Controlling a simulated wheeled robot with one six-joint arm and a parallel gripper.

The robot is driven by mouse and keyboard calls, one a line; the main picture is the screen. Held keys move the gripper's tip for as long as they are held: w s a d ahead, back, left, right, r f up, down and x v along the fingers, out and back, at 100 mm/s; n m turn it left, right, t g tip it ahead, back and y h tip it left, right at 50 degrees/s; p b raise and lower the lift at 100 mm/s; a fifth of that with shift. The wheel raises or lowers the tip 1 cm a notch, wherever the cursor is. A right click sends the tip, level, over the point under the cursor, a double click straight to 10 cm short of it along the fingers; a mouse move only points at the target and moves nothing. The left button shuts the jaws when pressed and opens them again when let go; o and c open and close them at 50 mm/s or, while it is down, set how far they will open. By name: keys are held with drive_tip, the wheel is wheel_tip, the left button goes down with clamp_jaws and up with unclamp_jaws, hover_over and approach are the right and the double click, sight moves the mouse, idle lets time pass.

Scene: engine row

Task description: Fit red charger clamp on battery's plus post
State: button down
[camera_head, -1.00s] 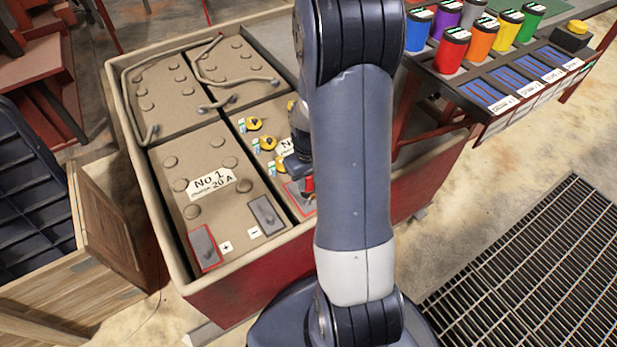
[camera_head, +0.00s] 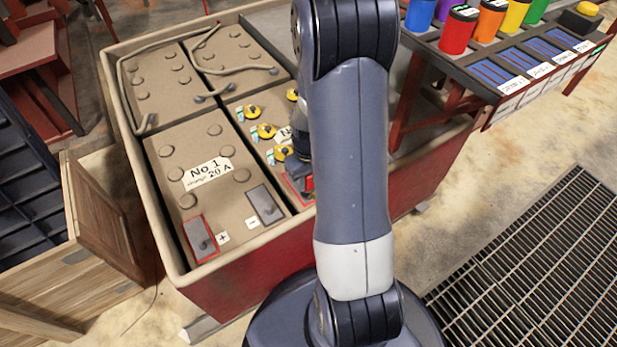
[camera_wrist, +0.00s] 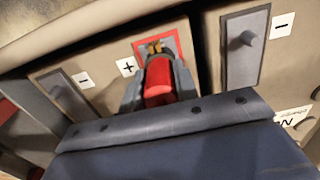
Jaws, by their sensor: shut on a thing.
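The red charger clamp (camera_wrist: 158,92) is between the fingers of my gripper (camera_wrist: 159,88), which is shut on it. In the head view a small red part of the clamp (camera_head: 309,183) shows beside my arm, which hides most of the gripper. In the wrist view the clamp's brass jaws lie over the red-framed plus plate (camera_wrist: 171,38) of a battery (camera_wrist: 110,45). The plus post itself is hidden by the clamp. I cannot tell whether the jaws are around the post or above it. A plus label (camera_wrist: 127,67) is just left of the clamp.
The neighbouring No 1 battery (camera_head: 207,150) has its own plus plate (camera_head: 200,238) and minus plate (camera_head: 265,204). Yellow caps (camera_head: 266,131) stand on the battery near my arm. The crate rim (camera_head: 150,225) surrounds the batteries. A rack with coloured cups (camera_head: 458,30) stands right.

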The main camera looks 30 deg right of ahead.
drive_tip(key=c, duration=1)
unclamp_jaws()
wheel_tip(320, 180, up, 11)
drive_tip(key=p, duration=0.3)
drive_tip(key=shift+p, duration=0.4)
drive_tip(key=shift+f, duration=0.1)
wheel_tip(320, 180, down, 11)
drive_tip(key=b, duration=0.4)
wheel_tip(320, 180, up, 2)
drive_tip(key=shift+r+p, duration=0.1)
drive_tip(key=shift+p, duration=0.8)
drive_tip(key=shift+r+p, duration=0.35)
drive_tip(key=shift+r, duration=0.15)
drive_tip(key=shift+f, duration=0.1)
